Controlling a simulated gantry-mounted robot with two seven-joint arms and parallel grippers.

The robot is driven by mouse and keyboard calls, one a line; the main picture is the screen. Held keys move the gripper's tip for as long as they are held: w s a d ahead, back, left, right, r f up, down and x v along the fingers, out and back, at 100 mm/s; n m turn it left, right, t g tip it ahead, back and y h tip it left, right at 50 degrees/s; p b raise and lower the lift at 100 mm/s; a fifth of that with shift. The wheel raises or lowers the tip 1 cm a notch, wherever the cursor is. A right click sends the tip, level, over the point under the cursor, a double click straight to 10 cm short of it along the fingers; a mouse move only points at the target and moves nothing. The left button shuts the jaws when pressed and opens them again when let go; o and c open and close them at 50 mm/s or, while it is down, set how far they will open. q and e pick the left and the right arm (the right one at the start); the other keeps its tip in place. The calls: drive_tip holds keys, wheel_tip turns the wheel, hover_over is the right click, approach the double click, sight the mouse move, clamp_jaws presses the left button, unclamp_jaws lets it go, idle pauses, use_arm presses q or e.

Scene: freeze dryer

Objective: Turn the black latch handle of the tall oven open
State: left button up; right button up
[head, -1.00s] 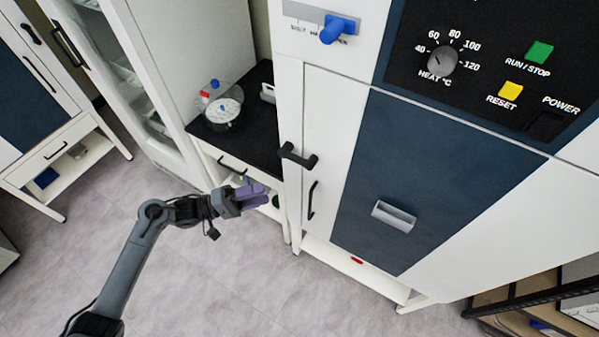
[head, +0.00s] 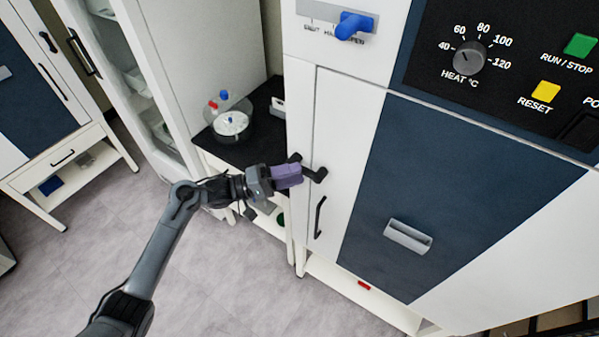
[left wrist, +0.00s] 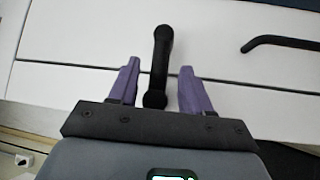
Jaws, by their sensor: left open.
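The tall oven (head: 350,130) is a white cabinet with a dark blue door panel. Its black latch handle (head: 316,174) is at the door's left edge. My left gripper (head: 290,175) has purple fingers and is at the latch handle, partly hiding it in the head view. My right gripper is not in view.
A black curved door pull (head: 319,217) is below the latch; it also shows in the left wrist view (left wrist: 280,42). A blue knob (head: 354,25) is above. A black-topped bench (head: 258,125) with a round clear vessel (head: 231,124) stands left of the oven. The floor in front is clear.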

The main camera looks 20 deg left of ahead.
sight(306, 168)
use_arm(q)
drive_tip(key=shift+x, duration=1.1)
clamp_jaws()
